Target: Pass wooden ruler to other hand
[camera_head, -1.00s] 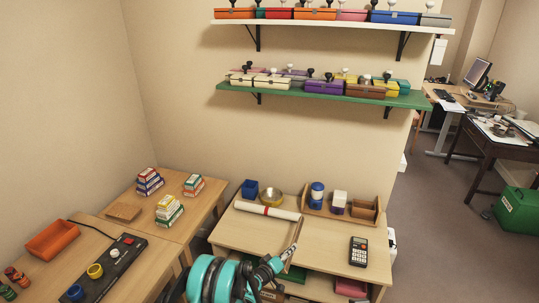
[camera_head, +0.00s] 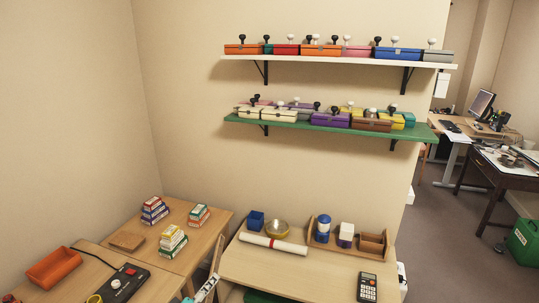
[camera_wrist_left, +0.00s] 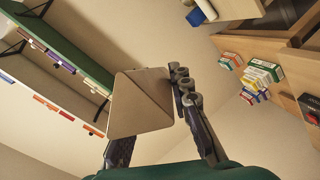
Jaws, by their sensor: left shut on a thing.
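The wooden ruler (camera_head: 217,257) shows as a thin, tilted strip low in the head view, left of the middle desk's edge. My left gripper (camera_head: 207,289) is shut on it near the bottom of the picture, and the ruler sticks up from the fingers. In the left wrist view a flat tan-grey piece (camera_wrist_left: 138,105), which looks like the ruler close up, stands between the two dark fingers. Its lower part is hidden by the gripper. My right gripper is in neither view.
Left desks carry stacked small boxes (camera_head: 172,240) and an orange tray (camera_head: 54,267). Wall shelves (camera_head: 330,124) hang above.

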